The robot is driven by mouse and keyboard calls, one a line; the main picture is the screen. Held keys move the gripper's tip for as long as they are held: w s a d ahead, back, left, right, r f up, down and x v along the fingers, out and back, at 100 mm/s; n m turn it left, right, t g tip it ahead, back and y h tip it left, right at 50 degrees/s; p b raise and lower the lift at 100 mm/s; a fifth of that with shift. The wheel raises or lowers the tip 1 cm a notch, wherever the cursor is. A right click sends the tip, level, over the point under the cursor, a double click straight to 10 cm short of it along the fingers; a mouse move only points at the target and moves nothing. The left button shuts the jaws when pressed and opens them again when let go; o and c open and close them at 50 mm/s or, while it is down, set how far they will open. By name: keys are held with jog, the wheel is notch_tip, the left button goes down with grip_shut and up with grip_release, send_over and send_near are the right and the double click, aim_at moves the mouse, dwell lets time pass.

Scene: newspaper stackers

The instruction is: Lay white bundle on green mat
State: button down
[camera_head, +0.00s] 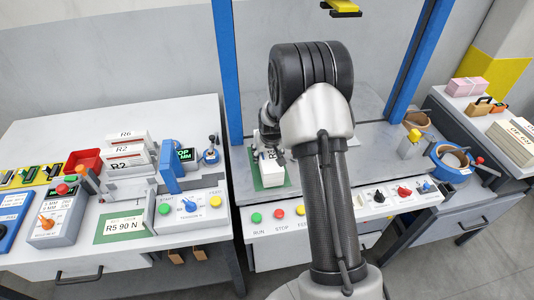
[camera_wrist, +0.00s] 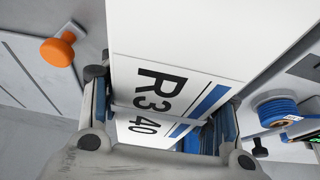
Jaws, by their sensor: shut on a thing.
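The white bundle (camera_head: 271,173) shows beside my arm in the head view, inside the blue frame. In the wrist view it is a white block (camera_wrist: 210,40) marked "R3 40" with a blue stripe. My gripper (camera_wrist: 163,112) is shut on it, with a finger on either side. The green mat (camera_head: 256,182) lies on the grey table under and around the bundle in the head view. The bundle covers part of the mat; I cannot tell whether it touches it. My arm hides the gripper and the bundle's right side in the head view.
Blue uprights (camera_head: 227,75) stand left and right of my arm. A button panel (camera_head: 275,220) runs along the front edge. The left table holds white R2 and R6 bundles (camera_head: 124,155) and a green-edged "R5 90 N" card (camera_head: 122,227). A blue tape roll (camera_head: 452,162) is at right.

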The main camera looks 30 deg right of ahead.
jog(key=shift+f+b, duration=0.4)
jog(key=shift+f, duration=0.05)
jog(key=c, duration=0.9)
grip_release()
jog(key=o, duration=0.4)
jog(key=shift+f, duration=0.1)
